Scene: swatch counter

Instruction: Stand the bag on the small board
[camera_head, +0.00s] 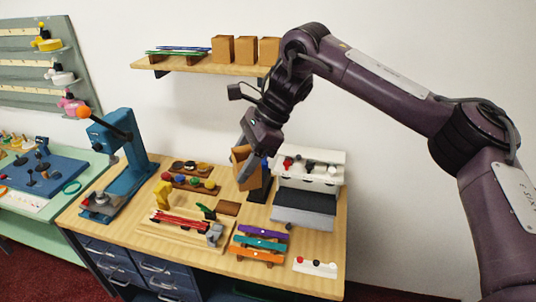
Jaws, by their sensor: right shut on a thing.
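My right gripper (248,156) is shut on a brown open-topped paper bag (240,171). It holds the bag, somewhat tilted, over the back middle of the wooden counter; the fingers hide part of it. I cannot tell whether the bag touches anything below. A small flat brown board (228,208) lies in front of and below the bag, near the back right of a larger pale wooden board (157,237). A small white board (315,267) with red and dark round pieces lies at the counter's front right. I cannot tell which is the small board meant. My left gripper is out of view.
Three similar brown bags (247,49) stand on the wall shelf (200,66). A blue lever press (122,155) stands at left. Colored bars (258,244) lie in front, and a white stepped rack (312,170) stands right of the bag.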

